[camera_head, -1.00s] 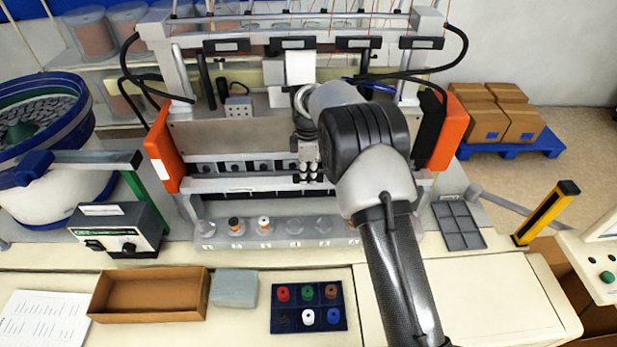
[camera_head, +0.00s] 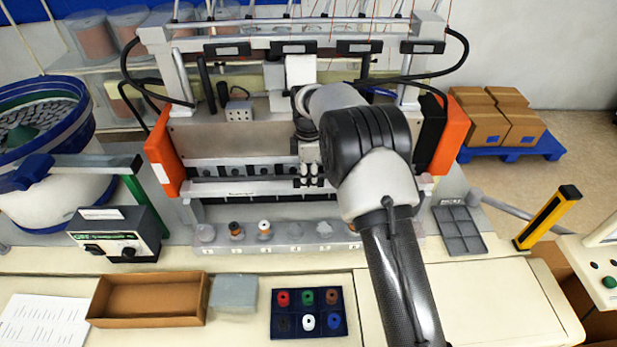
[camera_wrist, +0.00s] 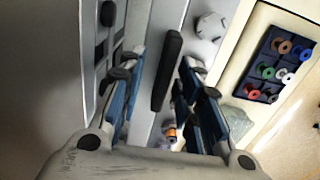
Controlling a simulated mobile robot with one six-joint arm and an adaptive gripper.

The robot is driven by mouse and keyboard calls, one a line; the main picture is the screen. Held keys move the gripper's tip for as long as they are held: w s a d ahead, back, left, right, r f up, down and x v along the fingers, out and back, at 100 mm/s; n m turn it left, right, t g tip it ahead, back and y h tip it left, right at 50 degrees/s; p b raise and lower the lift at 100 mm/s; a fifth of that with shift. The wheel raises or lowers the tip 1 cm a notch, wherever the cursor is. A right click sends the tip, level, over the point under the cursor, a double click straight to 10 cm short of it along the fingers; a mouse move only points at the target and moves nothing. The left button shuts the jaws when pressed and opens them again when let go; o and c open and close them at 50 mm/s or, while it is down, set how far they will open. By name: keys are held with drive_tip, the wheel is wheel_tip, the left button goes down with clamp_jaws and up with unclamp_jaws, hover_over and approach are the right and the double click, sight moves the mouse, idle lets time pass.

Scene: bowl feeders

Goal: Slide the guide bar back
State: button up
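The guide bar (camera_head: 250,187) is a pale rail with a small label, running across the machine between two orange end blocks. In the wrist view, a long black handle (camera_wrist: 167,68) stands out on a pale surface; I take it to be the bar's handle. My gripper (camera_wrist: 160,85) is open, with its blue-and-black fingers on either side of the handle and a visible gap to each. In the head view, my gripper (camera_head: 310,172) is partly seen at the bar, and my arm hides the bar's right part.
In front of the bar is a grey rail (camera_head: 285,232) with numbered seats, two holding bobbins. A blue tray of coloured spools (camera_head: 308,333), a cardboard box (camera_head: 125,318) and a grey block (camera_head: 234,290) lie on the table. A control box (camera_head: 115,238) stands left; a grey compartment tray (camera_head: 459,243) lies right.

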wheel_tip(320, 180, up, 11)
drive_tip(key=shift+r, duration=0.15)
idle(0.4)
drive_tip(key=s+d+r+m+t+b, duration=0.1)
drive_tip(key=s+d+r+m+b, duration=0.1)
drive_tip(key=s+d+m+b, duration=0.3)
drive_tip(key=s+r+m+t+b, duration=0.1)
drive_tip(key=s+r+b, duration=0.1)
drive_tip(key=s, duration=0.5)
drive_tip(key=s+d+r+m+b, duration=0.2)
drive_tip(key=s+d+m+b, duration=0.15)
drive_tip(key=s, duration=0.35)
drive_tip(key=s+d+f+m+t+b, duration=0.1)
drive_tip(key=s+f+m+b, duration=0.3)
drive_tip(key=s+f, duration=0.3)
drive_tip(key=s+d+f+m+t+b, duration=0.1)
drive_tip(key=s+f+m+b, duration=0.3)
drive_tip(key=s, duration=1)
wheel_tip(320, 180, down, 3)
drive_tip(key=shift+s+d+r+t, duration=0.1)
drive_tip(key=shift+s+d+t, duration=0.05)
drive_tip(key=shift+d+t, duration=0.2)
